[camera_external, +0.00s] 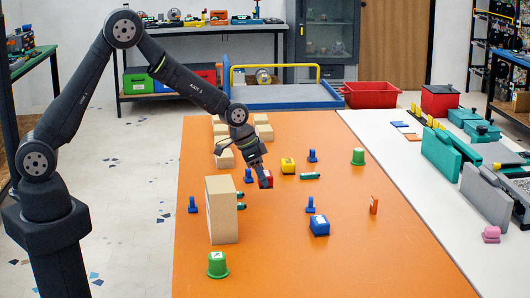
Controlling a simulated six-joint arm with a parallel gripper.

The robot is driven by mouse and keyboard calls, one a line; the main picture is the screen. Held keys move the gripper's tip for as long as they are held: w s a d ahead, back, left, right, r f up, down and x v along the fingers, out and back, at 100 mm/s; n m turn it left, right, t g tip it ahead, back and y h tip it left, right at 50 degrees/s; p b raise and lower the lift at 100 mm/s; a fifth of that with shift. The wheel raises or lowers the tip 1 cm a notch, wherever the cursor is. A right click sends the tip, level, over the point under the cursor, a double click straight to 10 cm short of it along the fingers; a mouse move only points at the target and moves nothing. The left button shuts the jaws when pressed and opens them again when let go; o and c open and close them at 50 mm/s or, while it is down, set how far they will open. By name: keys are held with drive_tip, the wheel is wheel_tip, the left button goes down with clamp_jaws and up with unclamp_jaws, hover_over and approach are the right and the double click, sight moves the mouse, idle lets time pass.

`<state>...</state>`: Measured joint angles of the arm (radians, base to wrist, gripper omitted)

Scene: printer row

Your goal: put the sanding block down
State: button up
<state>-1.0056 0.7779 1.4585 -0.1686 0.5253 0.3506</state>
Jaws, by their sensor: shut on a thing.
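My gripper (264,179) hangs over the orange table top (300,262), left of its middle. It is shut on a small red block with a pale patch, the sanding block (268,178). Part of the block is hidden by the fingers. The block is low over the table; I cannot tell whether it touches the surface.
A tall tan box (223,210) stands close in front and left. Near the gripper are a yellow block (288,165), green cylinder (310,176) and blue peg (311,156). A blue block (319,226) is farther front. The front right of the table is clear.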

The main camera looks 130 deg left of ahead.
drive_tip(key=shift+f, duration=1.95)
drive_tip(key=shift+f, duration=0.15)
drive_tip(key=o, duration=1)
drive_tip(key=shift+o, duration=0.2)
drive_tip(key=v, duration=1.2)
